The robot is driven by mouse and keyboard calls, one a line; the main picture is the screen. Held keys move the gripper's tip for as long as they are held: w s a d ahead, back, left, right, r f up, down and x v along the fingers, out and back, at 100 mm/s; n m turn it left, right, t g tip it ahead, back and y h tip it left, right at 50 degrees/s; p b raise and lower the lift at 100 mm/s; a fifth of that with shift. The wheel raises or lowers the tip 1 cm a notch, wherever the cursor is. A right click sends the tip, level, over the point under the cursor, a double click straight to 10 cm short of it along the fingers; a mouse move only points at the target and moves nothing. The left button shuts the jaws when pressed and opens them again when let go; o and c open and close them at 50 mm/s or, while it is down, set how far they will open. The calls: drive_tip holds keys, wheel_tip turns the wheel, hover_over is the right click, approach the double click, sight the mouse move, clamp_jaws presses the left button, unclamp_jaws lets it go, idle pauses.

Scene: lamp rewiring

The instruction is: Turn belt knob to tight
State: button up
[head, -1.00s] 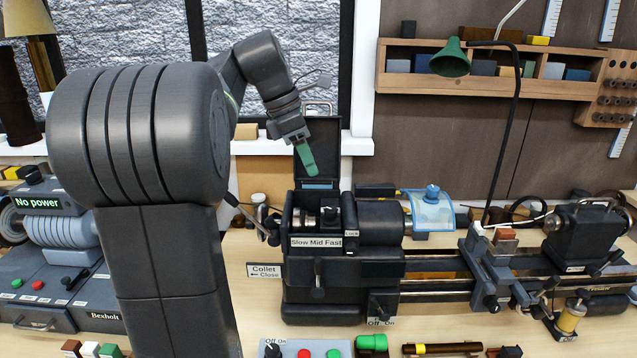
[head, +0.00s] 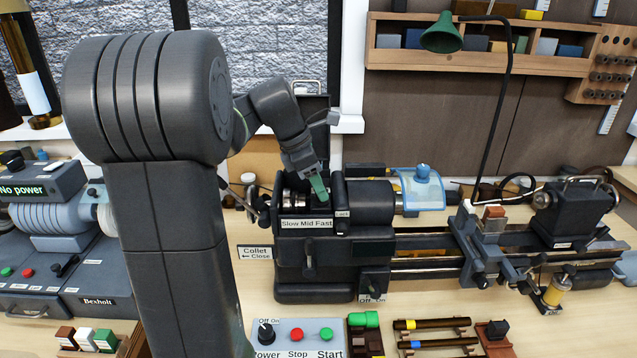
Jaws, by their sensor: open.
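The dark headstock (head: 325,268) of the lathe stands right of my arm, with its lid (head: 312,112) raised. Pulleys (head: 292,198) show in its open top, above a label plate (head: 306,223) reading "Slow Mid Fast". My gripper (head: 318,187) points down at this opening, with green fingertips over or just inside it. It is open, and I see nothing held between the fingers. I cannot make out a knob marked for the belt; the gripper and headstock walls may hide it. A lever (head: 309,252) sits on the headstock front.
A clear blue guard (head: 423,190) stands right of the headstock. The green lamp (head: 442,38) hangs behind on a thin post. A control box (head: 297,337) with Power, Stop and Start lies in front. Left is a machine (head: 40,190) showing "No power".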

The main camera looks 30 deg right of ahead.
drive_tip(key=shift+d+f, duration=0.15)
drive_tip(key=shift+f, duration=0.2)
drive_tip(key=c, duration=1)
drive_tip(key=shift+m, duration=0.3)
drive_tip(key=m+g, duration=0.1)
drive_tip(key=m, duration=0.1)
drive_tip(key=m+y, duration=0.1)
drive_tip(key=m, duration=0.1)
drive_tip(key=shift+w+d+m+g, duration=0.1)
drive_tip(key=shift+m+g, duration=0.3)
drive_tip(key=m+y, duration=0.1)
drive_tip(key=m, duration=0.1)
drive_tip(key=m+g+y, duration=0.1)
drive_tip(key=m, duration=0.2)
drive_tip(key=shift+d, duration=0.1)
drive_tip(key=shift+m, duration=0.4)
